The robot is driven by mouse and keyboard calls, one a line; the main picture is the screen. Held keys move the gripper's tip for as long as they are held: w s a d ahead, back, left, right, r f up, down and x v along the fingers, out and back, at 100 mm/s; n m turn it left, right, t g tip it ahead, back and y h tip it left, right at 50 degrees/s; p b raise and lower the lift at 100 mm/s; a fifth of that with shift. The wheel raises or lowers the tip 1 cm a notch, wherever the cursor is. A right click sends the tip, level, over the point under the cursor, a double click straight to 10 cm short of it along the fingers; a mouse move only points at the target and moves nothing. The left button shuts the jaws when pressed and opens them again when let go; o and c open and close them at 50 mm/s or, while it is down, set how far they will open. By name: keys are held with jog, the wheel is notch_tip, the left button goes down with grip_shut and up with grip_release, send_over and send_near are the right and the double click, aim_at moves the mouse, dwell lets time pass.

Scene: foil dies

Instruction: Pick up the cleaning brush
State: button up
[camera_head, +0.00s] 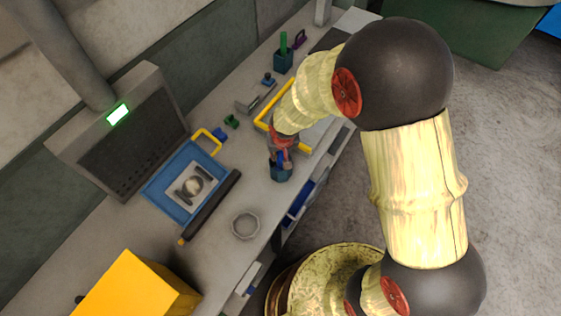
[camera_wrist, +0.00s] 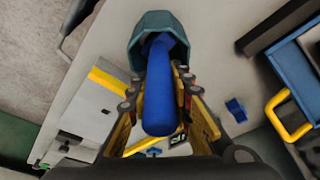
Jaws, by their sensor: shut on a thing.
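The cleaning brush shows as a thick blue handle (camera_wrist: 162,105) in the wrist view, between my two fingers. My gripper (camera_wrist: 164,88) is shut on this handle, one finger on each side. The far end of the brush goes into the mouth of a dark teal cup (camera_wrist: 150,22), which hides it. In the head view my gripper (camera_head: 282,141) is just above the teal cup (camera_head: 281,174) near the bench's front edge, with a little blue showing between them. I cannot tell whether the brush is raised off the cup's bottom.
A yellow-edged tray (camera_head: 262,120) lies close behind my gripper. A blue tray (camera_head: 157,184) with a yellow handle, a black bar (camera_head: 213,203), a round grey dish (camera_head: 245,224) and a yellow box (camera_head: 130,288) are to the left. Another teal cup (camera_head: 283,61) stands farther back.

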grip_shut()
jog(key=shift+r, duration=0.15)
